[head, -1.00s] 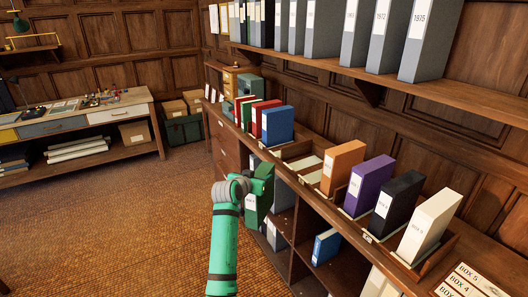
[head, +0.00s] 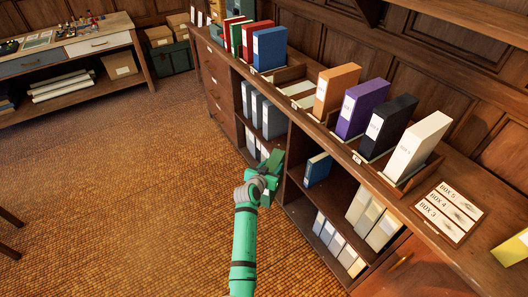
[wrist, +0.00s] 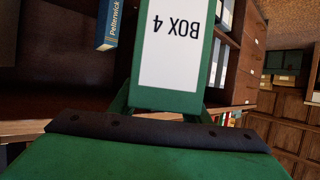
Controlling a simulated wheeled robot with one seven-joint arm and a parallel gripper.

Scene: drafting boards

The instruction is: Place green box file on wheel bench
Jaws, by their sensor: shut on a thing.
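The green box file (head: 274,159) is in my gripper (head: 266,174), held in front of the open shelves of the long wooden cabinet. My green arm hides part of it in the head view. In the wrist view the box file (wrist: 205,88) carries a white label reading "BOX 4", upside down, and my gripper (wrist: 165,108) is shut around it. A work bench (head: 75,50) with drawers and a lower shelf stands at the upper left; I cannot tell whether it is the wheel bench.
The cabinet top (head: 300,112) bears red, blue, orange, purple, black and white box files. A card (head: 449,212) lists BOX 5, BOX 4 and BOX 3. A small blue file (head: 317,168) stands on a cabinet shelf.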

